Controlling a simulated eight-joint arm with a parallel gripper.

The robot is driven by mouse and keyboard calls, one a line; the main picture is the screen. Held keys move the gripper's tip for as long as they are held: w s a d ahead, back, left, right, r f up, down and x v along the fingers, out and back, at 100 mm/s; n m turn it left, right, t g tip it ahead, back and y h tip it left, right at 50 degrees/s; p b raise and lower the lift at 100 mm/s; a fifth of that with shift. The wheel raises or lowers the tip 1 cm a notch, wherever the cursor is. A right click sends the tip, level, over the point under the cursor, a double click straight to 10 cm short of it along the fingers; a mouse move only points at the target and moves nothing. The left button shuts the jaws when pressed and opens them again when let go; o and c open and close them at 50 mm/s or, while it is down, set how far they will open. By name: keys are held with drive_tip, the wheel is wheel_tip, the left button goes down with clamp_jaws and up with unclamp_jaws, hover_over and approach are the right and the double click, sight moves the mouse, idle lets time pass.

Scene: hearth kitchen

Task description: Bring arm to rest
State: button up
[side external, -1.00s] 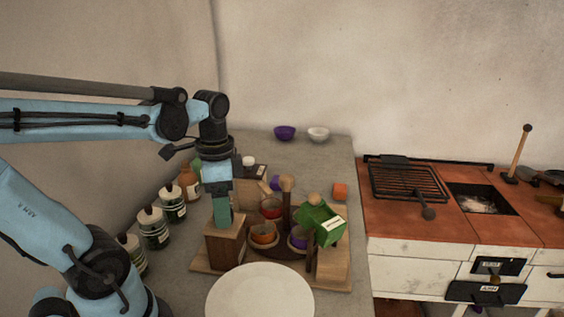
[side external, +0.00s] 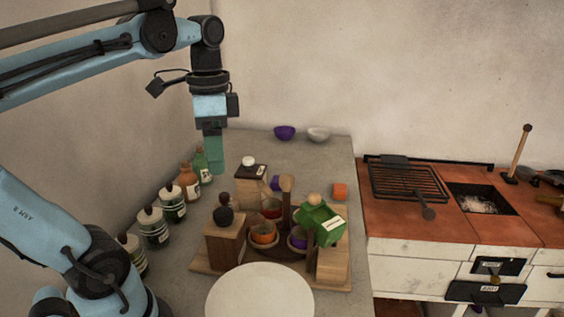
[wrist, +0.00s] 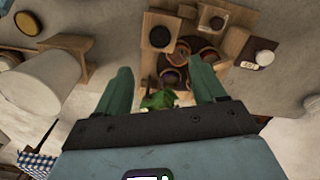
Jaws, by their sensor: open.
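My gripper (side external: 216,162) hangs pointing down above the grey counter in the side external view, clear of the things below it. In the wrist view its two green fingers (wrist: 160,88) stand wide apart with nothing held between them. Below is a wooden rack (side external: 342,284) with a wooden box (side external: 225,247) topped by a dark knob, small bowls such as an orange one (side external: 263,233), and a green carton (side external: 322,226). The rack also shows beneath the fingers in the wrist view (wrist: 185,22).
A white plate (side external: 260,292) lies at the counter's front. Several bottles and jars (side external: 174,202) line the left wall. A purple bowl (side external: 284,132) and a white bowl (side external: 318,134) sit at the back. A stove with a grill (side external: 408,183) stands to the right.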

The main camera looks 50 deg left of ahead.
drive_tip(key=w+d+f+n+t, duration=0.4)
drive_tip(key=w+d+f+t, duration=0.2)
drive_tip(key=f, duration=0.5)
drive_tip(key=shift+d+f+n+t, duration=0.3)
drive_tip(key=shift+d+t, duration=0.3)
drive_tip(key=shift+d, duration=0.3)
